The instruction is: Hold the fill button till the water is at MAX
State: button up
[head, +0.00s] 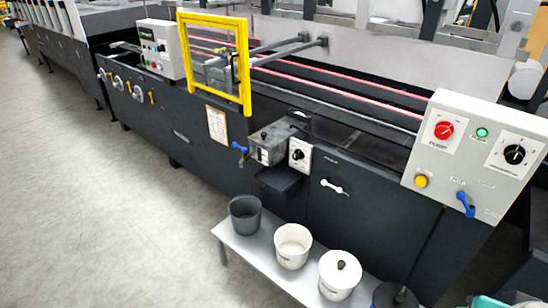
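A light grey control panel (475,150) stands at the right of the head view. A yellow round button (421,181) sits at its lower left; its label is too small to read, so I cannot tell if it is the fill button. The panel also has a red knob (444,130) marked PUMP, a green lamp (482,133), a black dial (514,154) and a blue lever (465,204). A small grey tank (268,143) is mounted on the machine's front, left of centre. No water level or MAX mark can be made out. My gripper is not in view.
A dark lidded thing (394,297) is cut off below. A yellow frame (246,70) stands on the machine. The floor (90,220) at left is clear.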

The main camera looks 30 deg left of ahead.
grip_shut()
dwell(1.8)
